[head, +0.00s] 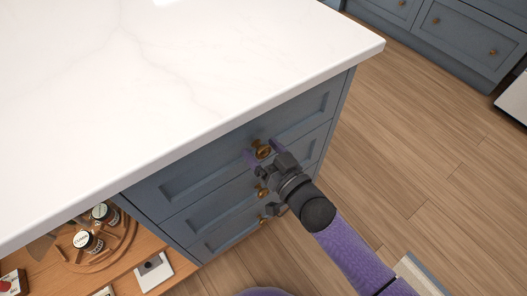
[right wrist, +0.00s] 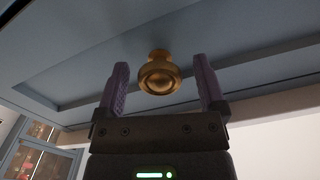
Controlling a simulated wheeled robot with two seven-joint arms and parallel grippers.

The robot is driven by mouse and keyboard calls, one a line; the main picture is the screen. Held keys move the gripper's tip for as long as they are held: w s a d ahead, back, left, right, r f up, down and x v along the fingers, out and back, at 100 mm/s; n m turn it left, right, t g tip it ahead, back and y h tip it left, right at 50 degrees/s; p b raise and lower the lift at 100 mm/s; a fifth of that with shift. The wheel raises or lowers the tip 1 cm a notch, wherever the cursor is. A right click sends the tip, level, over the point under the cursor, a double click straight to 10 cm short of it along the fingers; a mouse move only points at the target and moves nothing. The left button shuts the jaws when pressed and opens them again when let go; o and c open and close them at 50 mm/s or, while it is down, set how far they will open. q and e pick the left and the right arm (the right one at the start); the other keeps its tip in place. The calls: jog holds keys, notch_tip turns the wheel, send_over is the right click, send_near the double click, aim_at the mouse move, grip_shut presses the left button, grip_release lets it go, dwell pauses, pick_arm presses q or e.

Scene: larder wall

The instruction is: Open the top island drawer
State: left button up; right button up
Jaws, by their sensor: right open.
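The top island drawer (head: 205,175) is a blue-grey panel just under the white countertop, and its front looks flush with the island. Its round brass knob (head: 262,149) is at the middle of the panel. My right gripper (head: 264,152) is open at this knob, with one purple finger on each side of it. In the right wrist view the knob (right wrist: 159,75) sits between the two finger tips (right wrist: 160,82), with a gap visible on both sides. The drawer front also shows there (right wrist: 75,80). My left gripper is not in view.
Two lower drawers with brass knobs (head: 262,190) lie below. The white countertop (head: 180,70) overhangs the drawers. An open wooden shelf (head: 130,255) with jars (head: 88,241) is at the lower left. Wood floor (head: 420,170) is clear to the right, with blue cabinets (head: 450,40) beyond.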

jog(key=shift+c, duration=0.2)
grip_shut()
dwell(0.4)
